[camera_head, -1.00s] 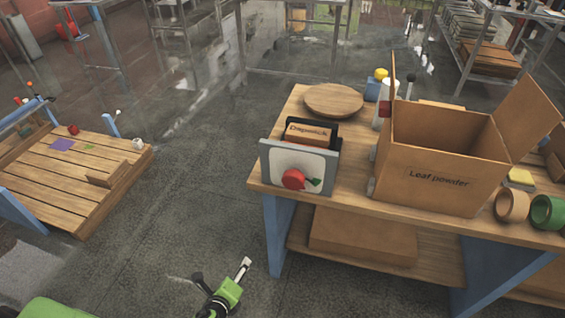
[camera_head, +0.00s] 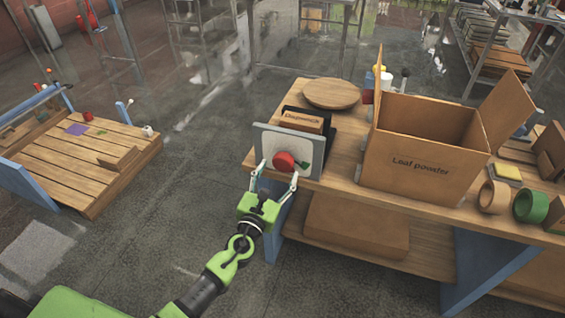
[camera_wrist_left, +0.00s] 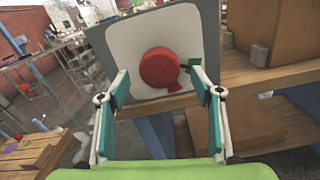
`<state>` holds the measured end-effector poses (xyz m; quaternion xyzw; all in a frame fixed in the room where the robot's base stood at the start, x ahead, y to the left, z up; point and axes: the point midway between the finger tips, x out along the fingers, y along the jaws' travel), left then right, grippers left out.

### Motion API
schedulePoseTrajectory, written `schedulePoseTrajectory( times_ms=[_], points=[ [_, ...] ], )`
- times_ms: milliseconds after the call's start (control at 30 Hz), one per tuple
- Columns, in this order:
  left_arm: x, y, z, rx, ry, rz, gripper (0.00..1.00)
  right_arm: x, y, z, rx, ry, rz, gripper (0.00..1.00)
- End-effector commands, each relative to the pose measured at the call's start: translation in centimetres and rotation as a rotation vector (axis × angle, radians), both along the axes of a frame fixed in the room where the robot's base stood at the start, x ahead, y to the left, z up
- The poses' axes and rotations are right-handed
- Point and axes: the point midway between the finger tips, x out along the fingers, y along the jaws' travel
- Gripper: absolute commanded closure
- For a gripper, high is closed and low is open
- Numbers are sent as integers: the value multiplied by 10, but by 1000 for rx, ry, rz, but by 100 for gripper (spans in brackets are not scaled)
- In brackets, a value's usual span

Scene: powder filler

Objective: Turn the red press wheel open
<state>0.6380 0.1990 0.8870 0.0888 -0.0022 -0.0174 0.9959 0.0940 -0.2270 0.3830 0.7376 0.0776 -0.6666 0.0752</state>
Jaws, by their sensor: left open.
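The red press wheel (camera_head: 284,161) sits on the pale front plate of a small press at the near left corner of the wooden table. A small green mark (camera_head: 302,165) shows beside its lower right. My left gripper (camera_head: 275,170) is open in front of the plate, its fingers spread to either side of the wheel in the head view. In the left wrist view the red wheel (camera_wrist_left: 160,68) lies ahead, between and beyond the open fingertips, with a short red tab at its lower right. The fingers look apart from it. My right gripper is in no view.
A large open cardboard box labelled "Loaf powder" (camera_head: 417,155) stands right of the press. A round wooden board (camera_head: 331,94) lies behind it. Tape rolls (camera_head: 493,197) are at the right. A low slatted wooden platform (camera_head: 75,160) stands at the left, with open floor between.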

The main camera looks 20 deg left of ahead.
Motion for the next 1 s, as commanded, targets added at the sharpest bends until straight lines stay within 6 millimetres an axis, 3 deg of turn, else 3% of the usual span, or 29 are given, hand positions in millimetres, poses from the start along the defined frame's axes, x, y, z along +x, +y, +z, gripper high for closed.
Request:
schedulePoseTrajectory(
  times_ms=[100,300,667,833,1000],
  points=[
    [22,-1,0,-1,-1,1,40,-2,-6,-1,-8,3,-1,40],
    [43,-1,-1,0,1,1,40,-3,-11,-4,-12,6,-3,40],
    [47,-1,-1,-2,2,0,40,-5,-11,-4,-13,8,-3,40],
    [47,-1,-1,-2,1,1,79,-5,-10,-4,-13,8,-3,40],
    [47,-1,-1,-3,1,1,79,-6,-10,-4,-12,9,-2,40]
  ],
)
